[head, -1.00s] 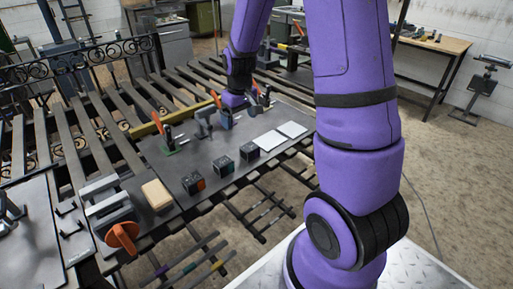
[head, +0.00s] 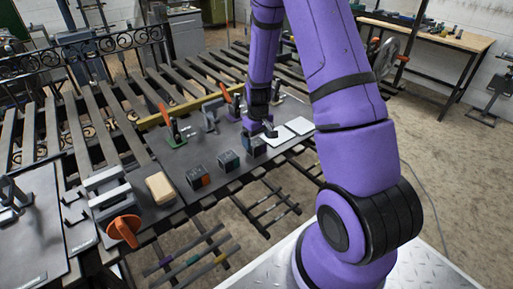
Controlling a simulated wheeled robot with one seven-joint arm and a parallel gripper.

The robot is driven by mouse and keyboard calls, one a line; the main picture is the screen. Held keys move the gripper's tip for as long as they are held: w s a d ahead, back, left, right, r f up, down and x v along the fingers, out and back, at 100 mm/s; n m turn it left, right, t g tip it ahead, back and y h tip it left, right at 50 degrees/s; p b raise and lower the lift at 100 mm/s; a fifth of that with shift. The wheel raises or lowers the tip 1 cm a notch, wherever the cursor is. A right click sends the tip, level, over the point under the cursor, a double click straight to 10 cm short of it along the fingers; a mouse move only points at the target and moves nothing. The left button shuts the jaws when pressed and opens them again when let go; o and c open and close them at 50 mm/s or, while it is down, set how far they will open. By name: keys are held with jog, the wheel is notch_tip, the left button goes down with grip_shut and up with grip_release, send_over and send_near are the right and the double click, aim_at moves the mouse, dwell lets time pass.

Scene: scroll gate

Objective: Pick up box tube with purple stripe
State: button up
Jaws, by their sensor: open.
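Several dark tubes lie on a low rack under the table's front edge. The tube with the purple stripe (head: 158,266) is the leftmost of the striped ones, next to a tube with a green stripe (head: 191,261) and one with a yellow stripe (head: 222,257). My gripper (head: 270,131) is open above the dark table plate, up and to the right of the tubes and well apart from them. Its fingers are small and partly hidden by my wrist.
Dark cubes (head: 229,162) stand near the plate's front edge, with white pads (head: 299,125) to their right. A tan block (head: 160,187) and an orange-knobbed device (head: 124,229) are on the left. Clamps (head: 174,125) stand behind. More dark bars (head: 272,207) lie below the table.

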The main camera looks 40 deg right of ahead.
aim_at(256, 142)
jog(key=shift+w+f, duration=0.25)
jog(key=shift+f, duration=1.05)
jog(key=shift+w+f, duration=0.2)
jog(key=shift+f, duration=1.05)
jog(key=c, duration=1.2)
